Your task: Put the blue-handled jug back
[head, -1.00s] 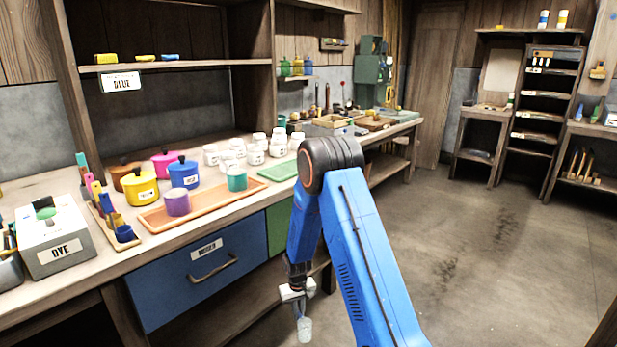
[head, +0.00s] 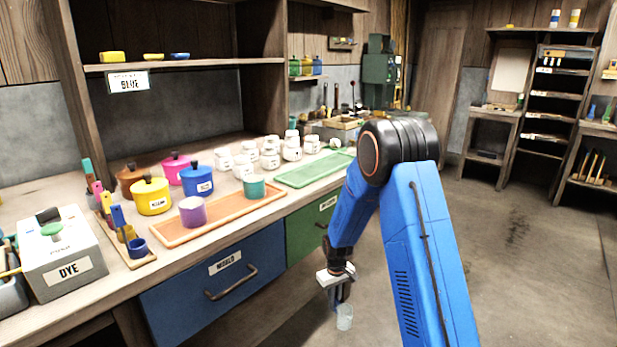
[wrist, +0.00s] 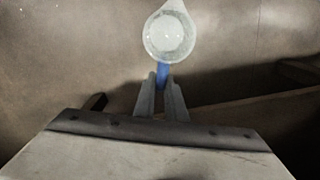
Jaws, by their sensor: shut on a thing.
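The blue-handled jug (wrist: 171,36) is a small clear cup with a spout, seen from above in the wrist view. Its blue handle (wrist: 163,75) runs back between the two fingers of my gripper (wrist: 163,84), which is shut on it. In the head view my gripper (head: 341,293) hangs low in front of the bench, and the jug (head: 344,317) shows pale below it, over the floor. The jug's contents, if any, cannot be made out.
An orange tray (head: 169,237) with a purple and a teal cup lies on the bench, beside a green tray (head: 312,171). Several white jars and coloured pots stand behind. A blue drawer (head: 190,292) and a green drawer are below. The floor (head: 510,270) at right is clear.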

